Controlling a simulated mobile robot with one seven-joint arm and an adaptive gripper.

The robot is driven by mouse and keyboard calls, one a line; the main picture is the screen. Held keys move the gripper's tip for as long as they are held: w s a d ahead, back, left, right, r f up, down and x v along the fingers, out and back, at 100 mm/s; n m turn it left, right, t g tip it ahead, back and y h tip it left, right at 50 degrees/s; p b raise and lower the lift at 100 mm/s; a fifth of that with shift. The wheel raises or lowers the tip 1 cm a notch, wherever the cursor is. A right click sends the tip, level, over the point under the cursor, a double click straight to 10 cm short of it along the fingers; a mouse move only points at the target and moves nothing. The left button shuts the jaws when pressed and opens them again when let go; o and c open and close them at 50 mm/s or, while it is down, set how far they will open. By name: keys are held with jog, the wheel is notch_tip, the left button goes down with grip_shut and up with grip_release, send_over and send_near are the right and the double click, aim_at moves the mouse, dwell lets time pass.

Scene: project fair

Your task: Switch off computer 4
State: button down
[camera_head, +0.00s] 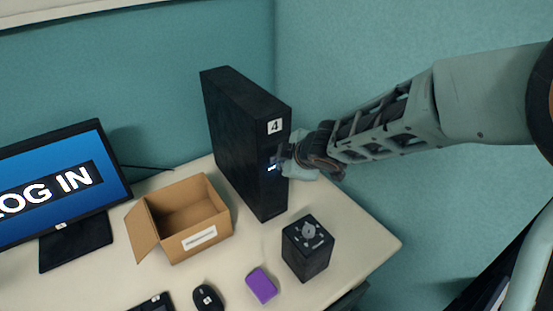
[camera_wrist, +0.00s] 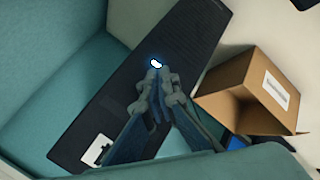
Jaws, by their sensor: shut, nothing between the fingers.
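The computer labelled 4 (camera_head: 233,138) is a tall black case standing upright at the back of the desk. A small light (camera_head: 271,168) glows white-blue on its front face; it also shows as a bright oval in the wrist view (camera_wrist: 156,63). My gripper (camera_head: 284,163) is at the front of the case, beside the light. In the wrist view the closed fingertips of my gripper (camera_wrist: 158,72) lie just below the light. They hold nothing. I cannot tell whether they touch the case. The white label (camera_wrist: 96,149) shows at the lower left there.
An open cardboard box (camera_head: 185,222) stands left of the case. A monitor (camera_head: 62,190) reading "LOG IN" is farther left. A black block with a knob (camera_head: 307,252), a purple block (camera_head: 262,285) and a mouse (camera_head: 207,298) sit in front on the desk (camera_head: 365,235).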

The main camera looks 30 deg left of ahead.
jog(key=shift+w+a, duration=0.1)
jog(key=shift+a, duration=0.15)
dwell(0.4)
jog(key=shift+d, duration=0.1)
jog(key=shift+s+d, duration=0.35)
jog(key=shift+d, duration=0.25)
jog(key=d, duration=0.1)
jog(key=s+d, duration=0.1)
jog(key=d, duration=0.1)
jog(key=s+d, duration=0.1)
jog(key=shift+s+d, duration=0.15)
jog(key=shift+d, duration=0.1)
dwell(0.5)
